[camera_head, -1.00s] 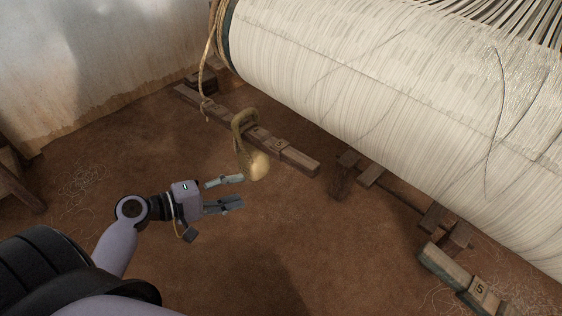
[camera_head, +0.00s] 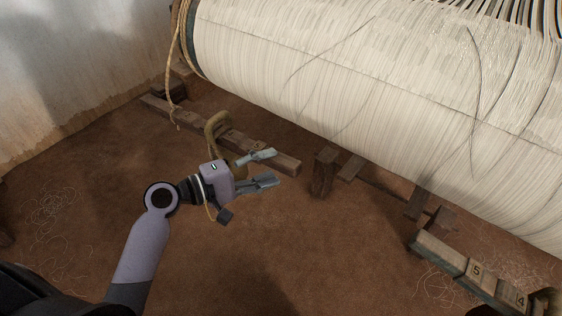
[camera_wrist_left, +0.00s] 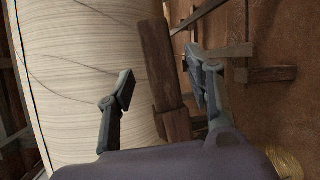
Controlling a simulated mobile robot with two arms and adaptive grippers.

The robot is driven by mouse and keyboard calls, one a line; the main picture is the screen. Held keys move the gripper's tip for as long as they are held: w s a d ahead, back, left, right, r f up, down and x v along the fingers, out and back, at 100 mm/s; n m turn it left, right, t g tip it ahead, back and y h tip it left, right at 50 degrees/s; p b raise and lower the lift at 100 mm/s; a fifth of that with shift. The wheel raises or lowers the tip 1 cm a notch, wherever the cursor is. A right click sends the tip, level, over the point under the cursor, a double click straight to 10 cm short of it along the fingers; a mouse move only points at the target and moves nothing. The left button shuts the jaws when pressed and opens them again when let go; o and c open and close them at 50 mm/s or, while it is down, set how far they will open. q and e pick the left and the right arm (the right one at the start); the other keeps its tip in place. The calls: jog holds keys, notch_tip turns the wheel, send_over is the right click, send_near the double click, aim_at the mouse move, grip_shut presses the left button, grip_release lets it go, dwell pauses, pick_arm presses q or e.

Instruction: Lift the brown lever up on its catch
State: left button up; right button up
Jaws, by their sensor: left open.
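A brown wooden bar (camera_head: 324,172), which I take for the lever, stands below the big roll of pale warp in the head view. My left gripper (camera_head: 266,168) is open and empty, to the left of this bar and apart from it. In the left wrist view the open fingers (camera_wrist_left: 160,80) point forward, and the brown bar (camera_wrist_left: 157,60) shows between and beyond them. I cannot make out its catch. My right gripper is not in view.
The warp roll (camera_head: 330,85) fills the upper right. A tan curved hook (camera_head: 214,124) stands close behind my left gripper, partly hidden by it. A low wooden beam (camera_head: 275,155) lies behind. A numbered wooden block (camera_head: 440,252) lies right. The brown floor (camera_head: 330,250) in front is clear.

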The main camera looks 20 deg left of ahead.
aim_at(274, 165)
pick_arm(q)
jog(key=shift+x, duration=2.05)
jog(key=shift+c, duration=0.3)
grip_shut()
